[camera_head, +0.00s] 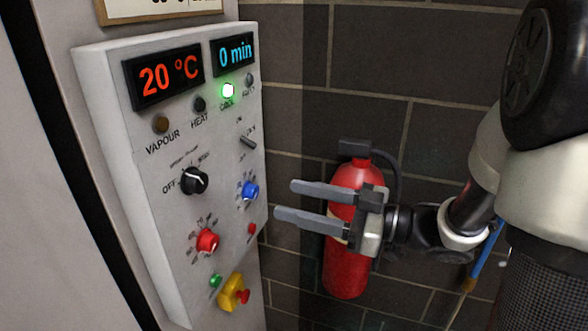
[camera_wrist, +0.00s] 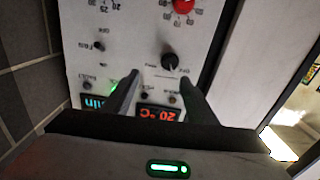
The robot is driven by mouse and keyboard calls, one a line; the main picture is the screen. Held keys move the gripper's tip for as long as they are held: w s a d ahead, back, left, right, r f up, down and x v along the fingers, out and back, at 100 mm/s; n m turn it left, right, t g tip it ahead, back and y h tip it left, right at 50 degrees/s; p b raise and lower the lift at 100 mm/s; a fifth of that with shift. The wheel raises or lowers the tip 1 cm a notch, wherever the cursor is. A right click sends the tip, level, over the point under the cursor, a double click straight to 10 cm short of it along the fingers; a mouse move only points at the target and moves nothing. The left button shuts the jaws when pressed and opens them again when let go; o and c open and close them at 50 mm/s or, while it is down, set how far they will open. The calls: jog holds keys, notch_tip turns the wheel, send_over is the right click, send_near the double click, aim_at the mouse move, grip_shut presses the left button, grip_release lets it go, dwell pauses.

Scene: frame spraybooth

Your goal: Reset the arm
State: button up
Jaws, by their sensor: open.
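My gripper (camera_head: 283,201) is open, with its two grey fingers pointing left and apart, and nothing shows between them. In the head view the fingertips are just right of a white control panel (camera_head: 140,210). My arm comes in from the right side. In the wrist view the gripper (camera_wrist: 157,82) faces the panel (camera_wrist: 135,40), which appears upside down. The panel's displays read "20 °C" (camera_head: 163,76) in red and "0 min" (camera_head: 235,54) in blue. A green light (camera_head: 228,91) is lit above the COOL label. Any contact between fingers and panel cannot be told.
A red fire extinguisher (camera_head: 345,268) hangs on the dark block wall (camera_head: 430,60) behind my gripper. The panel carries a black knob (camera_head: 194,181), a red knob (camera_head: 207,240), a blue knob (camera_head: 250,190) and a red button on a yellow base (camera_head: 232,294).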

jog(key=w+d+r+m+t+h, duration=0.3)
jog(key=w+d+t+h, duration=0.25)
jog(key=w+h, duration=0.3)
jog(key=d+r+m+t+h, duration=0.1)
jog(key=d+r+m+h, duration=0.2)
jog(key=d+m+h, duration=0.45)
jog(key=s+f+m+g, duration=0.1)
jog(key=s+f+g, duration=0.1)
jog(key=s, duration=0.5)
jog(key=s+a+f+m+g, duration=0.1)
jog(key=s+f+g, duration=0.1)
jog(key=s, duration=0.6)
jog(key=s+a+f+m+g+p, duration=0.1)
jog(key=s+f+g, duration=0.1)
jog(key=s+g, duration=0.2)
jog(key=s, duration=0.3)
jog(key=shift+s+a+f+h, duration=0.2)
jog(key=shift+a+f+h, duration=0.05)
jog(key=shift+h, duration=0.15)
jog(key=shift+a, duration=0.1)
